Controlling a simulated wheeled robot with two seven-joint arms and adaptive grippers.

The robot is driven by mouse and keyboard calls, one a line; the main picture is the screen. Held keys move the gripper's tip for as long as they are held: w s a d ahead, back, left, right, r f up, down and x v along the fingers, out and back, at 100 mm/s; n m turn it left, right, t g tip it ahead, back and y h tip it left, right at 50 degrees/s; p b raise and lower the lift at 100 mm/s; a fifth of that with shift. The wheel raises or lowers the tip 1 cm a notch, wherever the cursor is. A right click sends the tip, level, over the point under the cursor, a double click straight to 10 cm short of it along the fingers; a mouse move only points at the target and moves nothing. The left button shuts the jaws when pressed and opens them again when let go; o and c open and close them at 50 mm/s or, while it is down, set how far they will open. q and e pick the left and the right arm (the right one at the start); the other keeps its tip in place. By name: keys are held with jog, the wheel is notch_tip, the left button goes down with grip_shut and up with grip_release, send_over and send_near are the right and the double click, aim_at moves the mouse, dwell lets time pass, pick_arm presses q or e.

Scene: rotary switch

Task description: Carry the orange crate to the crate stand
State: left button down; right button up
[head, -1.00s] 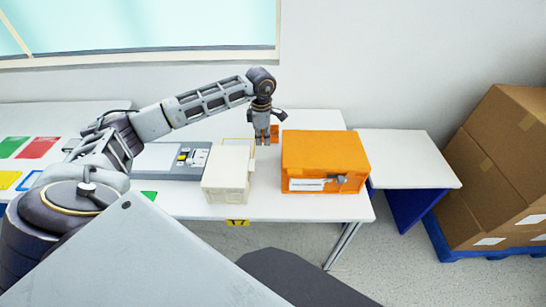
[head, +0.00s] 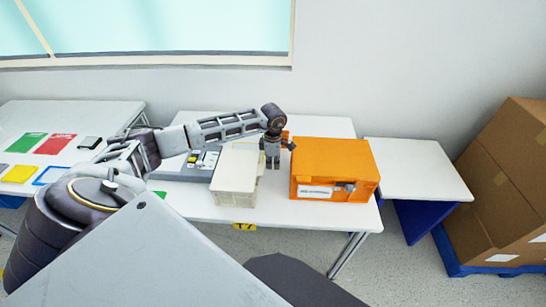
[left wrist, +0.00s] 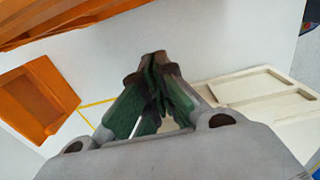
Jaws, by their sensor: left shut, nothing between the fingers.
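The orange crate (head: 330,158) sits on the white table at its right end, with a white label and a dark latch on its front. The stand (head: 420,172), a white top on blue sides, is to the right of that table, and its top is bare. My left gripper (head: 272,164) points down, shut and empty, between a beige bin and the crate's left side. In the left wrist view its fingertips (left wrist: 155,65) meet, and the crate's orange edge (left wrist: 70,22) is at the top. My right gripper is not in view.
The beige bin (head: 237,175) stands close to the left of my gripper; its rim shows in the left wrist view (left wrist: 265,90). A smaller orange piece (left wrist: 35,98) lies on the table. Brown boxes (head: 508,185) stand on a blue pallet at right.

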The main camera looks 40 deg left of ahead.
pick_arm(q)
jog(key=shift+w+d, duration=0.25)
jog(key=shift+d, duration=0.15)
jog(key=shift+w+d+p, duration=0.15)
jog(key=shift+w+d, duration=0.2)
jog(key=shift+d, duration=0.25)
jog(key=shift+w+d+p, duration=0.15)
jog(key=shift+w+d, duration=0.2)
jog(key=shift+d, duration=0.25)
jog(key=shift+w+d, duration=0.1)
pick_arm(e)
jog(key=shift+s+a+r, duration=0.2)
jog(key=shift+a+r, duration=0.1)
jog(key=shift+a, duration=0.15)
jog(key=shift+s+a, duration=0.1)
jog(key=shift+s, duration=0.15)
pick_arm(q)
jog(key=shift+d, duration=0.1)
